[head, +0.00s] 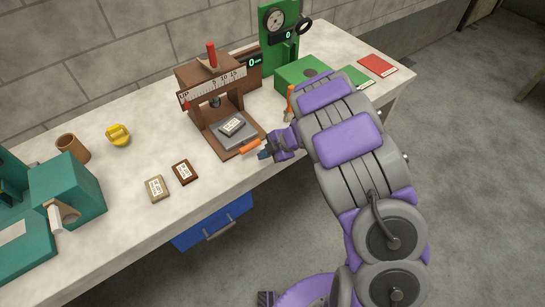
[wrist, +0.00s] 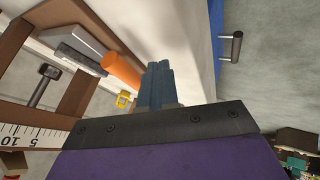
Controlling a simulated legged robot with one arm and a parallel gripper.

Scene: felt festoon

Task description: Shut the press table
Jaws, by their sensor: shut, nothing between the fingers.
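The brown press (head: 213,85) stands on the workbench, with a white scale and a red-topped lever. Its grey press table (head: 230,139) sits at the front of the base and carries a small labelled block (head: 233,124). An orange handle (head: 250,146) sticks out from the table's front edge; it also shows in the wrist view (wrist: 122,70). My gripper (head: 264,154) is shut and empty, close beside the handle's outer end. In the wrist view its fingers (wrist: 160,83) are just right of the handle; I cannot tell whether they touch it.
Two labelled blocks (head: 181,172) (head: 157,188), a yellow object (head: 118,135) and a brown cup (head: 73,149) lie left of the press. A teal machine (head: 68,190) is further left. A green gauge stand (head: 278,40) and booklets (head: 377,65) are right. A blue drawer (head: 213,222) hangs below.

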